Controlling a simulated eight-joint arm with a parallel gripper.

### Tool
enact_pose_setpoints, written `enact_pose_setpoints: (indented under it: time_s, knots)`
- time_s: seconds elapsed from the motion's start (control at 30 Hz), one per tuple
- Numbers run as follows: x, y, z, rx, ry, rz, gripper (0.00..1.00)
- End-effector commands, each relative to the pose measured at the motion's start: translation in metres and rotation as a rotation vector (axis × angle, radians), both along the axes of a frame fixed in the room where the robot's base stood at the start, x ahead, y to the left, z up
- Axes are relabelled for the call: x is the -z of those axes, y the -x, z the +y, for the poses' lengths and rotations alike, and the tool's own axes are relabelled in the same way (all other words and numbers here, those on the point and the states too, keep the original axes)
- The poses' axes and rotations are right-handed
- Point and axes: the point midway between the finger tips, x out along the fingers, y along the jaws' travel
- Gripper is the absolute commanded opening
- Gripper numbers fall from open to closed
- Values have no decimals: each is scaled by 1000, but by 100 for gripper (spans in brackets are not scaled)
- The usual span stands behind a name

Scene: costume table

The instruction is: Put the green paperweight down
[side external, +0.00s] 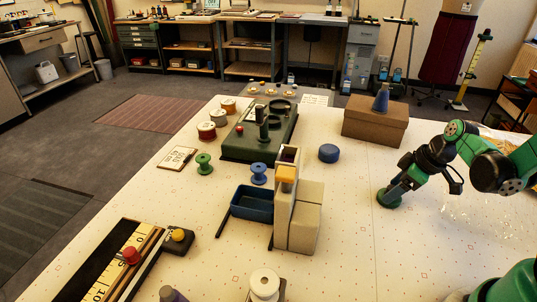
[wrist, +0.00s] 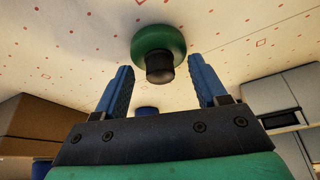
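In the wrist view the paperweight (wrist: 158,40) shows a black knob facing my gripper. My gripper (wrist: 162,72) has two blue fingers spread apart, with the knob near the gap between their tips and clear space on both sides. In the side view my gripper (side external: 398,186) is right over the paperweight, and its fingertips are hard to make out.
The brown box (side external: 375,121) carries a blue cone-shaped object (side external: 381,98). A blue puck (side external: 329,153), a beige block stand (side external: 299,214) and a blue tray (side external: 252,204) stand to the left. Table around the paperweight is mostly bare; clear wrap (side external: 480,218) lies to its right.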

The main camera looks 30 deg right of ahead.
Motion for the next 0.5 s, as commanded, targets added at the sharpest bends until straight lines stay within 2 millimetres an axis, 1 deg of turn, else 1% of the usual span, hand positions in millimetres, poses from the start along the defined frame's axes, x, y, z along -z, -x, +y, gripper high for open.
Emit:
enact_pose_setpoints:
  time_s: [0.13, 0.27, 0.5]
  knots:
    - [-1, 0, 0, 0, 0, 0, 65]
    - [-7, 2, -1, 1, 0, 0, 65]
    - [-32, 12, -4, 1, 0, 0, 65]
